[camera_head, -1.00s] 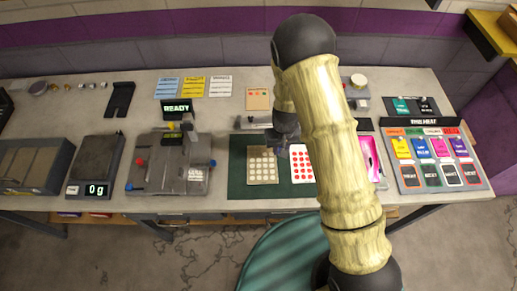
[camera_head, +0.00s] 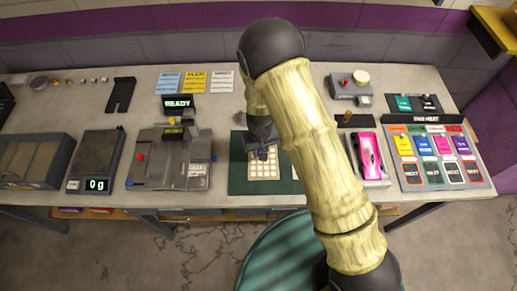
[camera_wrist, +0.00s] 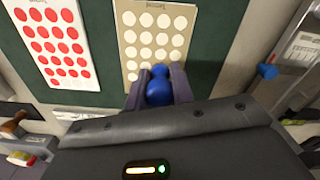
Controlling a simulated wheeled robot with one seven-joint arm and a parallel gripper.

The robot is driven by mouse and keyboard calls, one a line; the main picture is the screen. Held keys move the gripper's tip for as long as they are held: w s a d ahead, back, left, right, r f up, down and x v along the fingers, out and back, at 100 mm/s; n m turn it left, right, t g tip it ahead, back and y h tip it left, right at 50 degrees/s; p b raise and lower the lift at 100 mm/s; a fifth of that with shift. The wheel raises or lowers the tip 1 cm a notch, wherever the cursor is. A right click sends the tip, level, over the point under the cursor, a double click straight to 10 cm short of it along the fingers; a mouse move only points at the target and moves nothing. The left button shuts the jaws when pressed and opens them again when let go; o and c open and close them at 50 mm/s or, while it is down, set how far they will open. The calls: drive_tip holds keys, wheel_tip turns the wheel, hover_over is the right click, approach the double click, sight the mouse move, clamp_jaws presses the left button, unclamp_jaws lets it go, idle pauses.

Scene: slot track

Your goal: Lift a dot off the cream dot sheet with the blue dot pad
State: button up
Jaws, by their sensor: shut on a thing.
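The cream dot sheet (camera_head: 285,173) lies on the dark green mat, with rows of pale dots on a tan backing. It also shows at the top middle of the wrist view (camera_wrist: 133,45). My gripper (camera_wrist: 158,92) is shut on the blue dot pad (camera_wrist: 159,91), a rounded blue piece between the two fingers. In the head view my gripper (camera_head: 262,152) is over the far part of the cream sheet. The pad overlaps the sheet's near edge in the wrist view. I cannot tell whether it touches the sheet.
A red dot sheet (camera_wrist: 50,42) lies beside the cream one, hidden by my arm in the head view. A grey machine reading READY (camera_head: 170,160) stands left of the green mat (camera_head: 238,175). A pink car (camera_head: 370,153) sits on a tray at right.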

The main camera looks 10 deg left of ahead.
sight(260, 162)
drive_tip(key=shift+f+b, duration=1.3)
drive_tip(key=shift+f, duration=0.7)
drive_tip(key=shift+s+f+b, duration=0.1)
drive_tip(key=shift+f+b, duration=0.25)
drive_tip(key=shift+f, duration=0.2)
idle(0.9)
drive_tip(key=shift+r+p, duration=2.7)
drive_tip(key=shift+r, duration=0.9)
